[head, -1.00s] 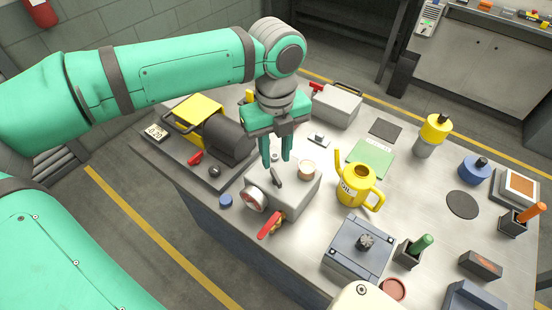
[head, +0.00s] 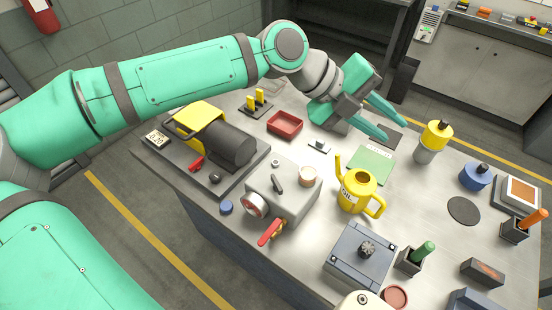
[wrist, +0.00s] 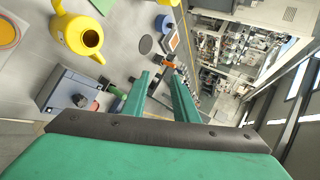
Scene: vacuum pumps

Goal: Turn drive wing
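No part is labelled as the drive wing. A grey pump box (head: 292,205) on the bench carries a short dark handle (head: 278,183) on top, set at a slant. It also has a round gauge (head: 255,205) on its side, a tan round cap (head: 307,175) and a red lever (head: 270,231). My gripper (head: 395,130) is tilted to the right over the far side of the bench, well clear of that box. Its fingers are apart with nothing between them, as the wrist view also shows (wrist: 162,80).
A yellow oil can (head: 355,192) stands right of the grey box. A blue-grey box (head: 360,255) with a dark knob (head: 366,247) sits in front. A black motor with a yellow frame (head: 200,118) is at the left, and a red tray (head: 285,124) lies behind. A yellow-topped bottle (head: 433,142) stands at the right.

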